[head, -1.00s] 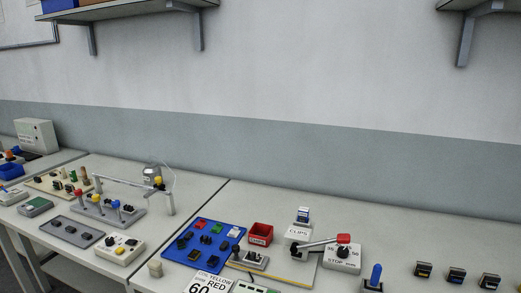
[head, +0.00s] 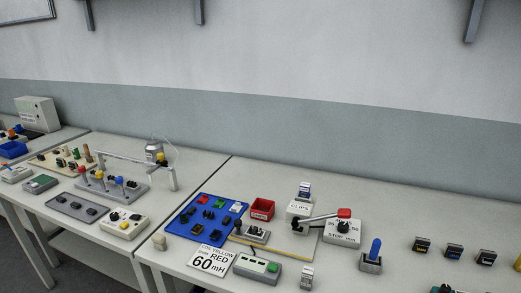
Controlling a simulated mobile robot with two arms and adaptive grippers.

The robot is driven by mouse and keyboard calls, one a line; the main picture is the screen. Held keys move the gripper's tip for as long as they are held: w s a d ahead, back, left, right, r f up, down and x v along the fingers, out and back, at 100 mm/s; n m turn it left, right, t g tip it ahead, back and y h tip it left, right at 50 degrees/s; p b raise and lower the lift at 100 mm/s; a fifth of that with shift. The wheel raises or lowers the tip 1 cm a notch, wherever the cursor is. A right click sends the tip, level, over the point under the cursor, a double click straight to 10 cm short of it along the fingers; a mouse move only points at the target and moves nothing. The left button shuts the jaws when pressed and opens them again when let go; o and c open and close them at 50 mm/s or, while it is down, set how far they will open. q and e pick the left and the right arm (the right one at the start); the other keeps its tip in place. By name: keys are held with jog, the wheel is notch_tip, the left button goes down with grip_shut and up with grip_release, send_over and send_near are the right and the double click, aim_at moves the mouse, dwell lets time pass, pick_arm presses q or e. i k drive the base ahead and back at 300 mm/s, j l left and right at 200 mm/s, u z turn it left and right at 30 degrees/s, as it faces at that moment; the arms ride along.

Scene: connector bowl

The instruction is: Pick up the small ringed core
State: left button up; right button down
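Neither of my grippers is in view. I cannot tell for sure which item is the small ringed core. A blue board (head: 181,232) on the right-hand table holds several small dark parts and a green, a red and a white one, too small to make out rings. Farther right, three small dark blocks with coloured bands stand in a row: one with a yellowish band (head: 422,245), one with a bluish band (head: 454,252) and one with a pale band (head: 486,258).
A card reading "60 mH" (head: 211,262) lies before the board. A red bin (head: 262,209), a CLIPS box (head: 299,209), a lever device with a dial box (head: 342,234), a blue-handled switch (head: 372,257) and a green-button box (head: 257,268) stand nearby. The table's back right is clear.

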aim_at(255, 231)
jog(key=i+j+z, duration=0.2)
jog(key=j+z, duration=0.2)
jog(key=i+j+z, duration=0.1)
jog(key=j+z, duration=0.3)
jog(key=j, duration=0.25)
jog(key=j+z, duration=0.4)
jog(key=j, duration=0.15)
